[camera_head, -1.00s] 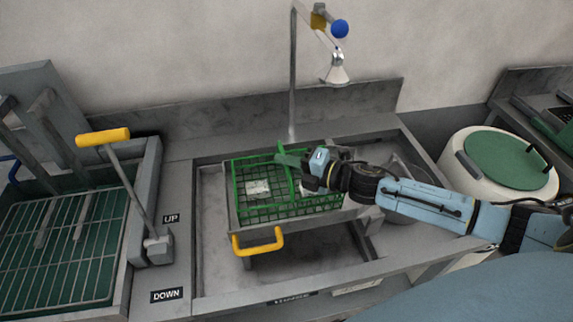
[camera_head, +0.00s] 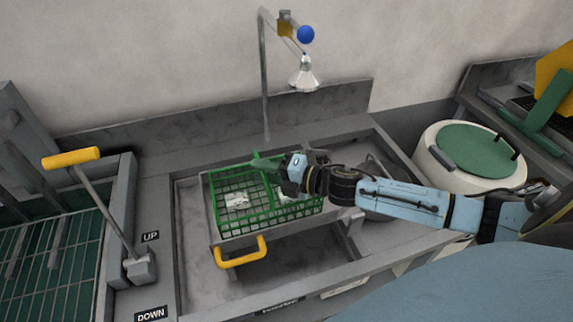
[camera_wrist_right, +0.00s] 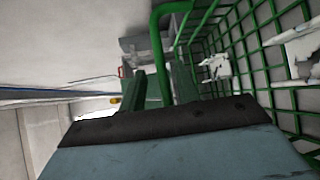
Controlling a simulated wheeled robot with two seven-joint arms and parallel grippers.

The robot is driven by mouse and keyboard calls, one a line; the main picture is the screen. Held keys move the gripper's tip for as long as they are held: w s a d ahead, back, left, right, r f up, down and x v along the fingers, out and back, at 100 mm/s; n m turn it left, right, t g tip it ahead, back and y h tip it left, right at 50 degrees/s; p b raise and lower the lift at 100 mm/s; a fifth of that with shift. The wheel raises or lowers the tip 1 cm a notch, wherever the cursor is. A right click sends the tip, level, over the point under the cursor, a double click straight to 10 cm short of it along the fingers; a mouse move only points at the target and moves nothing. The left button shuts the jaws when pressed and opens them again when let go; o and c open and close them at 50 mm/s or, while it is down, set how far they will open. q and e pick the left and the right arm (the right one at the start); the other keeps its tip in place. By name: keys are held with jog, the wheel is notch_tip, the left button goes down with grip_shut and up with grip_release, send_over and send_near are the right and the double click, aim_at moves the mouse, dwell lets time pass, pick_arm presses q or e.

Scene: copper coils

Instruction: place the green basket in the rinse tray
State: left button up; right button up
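The green wire basket (camera_head: 236,221) is at the rinse tray (camera_head: 225,245) with the yellow front handle, inside the sink. It looks about level, and white pieces lie in it. I cannot tell whether its bottom rests on the tray. My right gripper (camera_head: 268,164) is at the basket's raised handle, above its right half. In the right wrist view the green handle (camera_wrist_right: 159,48) passes between my two fingers (camera_wrist_right: 165,88), which appear closed on it. The basket's mesh (camera_wrist_right: 235,45) shows at the right there. My left gripper is not in view.
A faucet (camera_head: 265,80) with a spray head stands behind the sink. A lever with a yellow grip (camera_head: 71,158) and a green-floored tank (camera_head: 60,260) are at left. A white bin with a green lid (camera_head: 470,150) is at right. The sink floor is clear in front.

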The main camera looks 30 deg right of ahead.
jog(key=b+v, duration=0.1)
jog(key=v, duration=1)
jog(key=shift+s+d, duration=0.15)
jog(key=shift+s, duration=0.15)
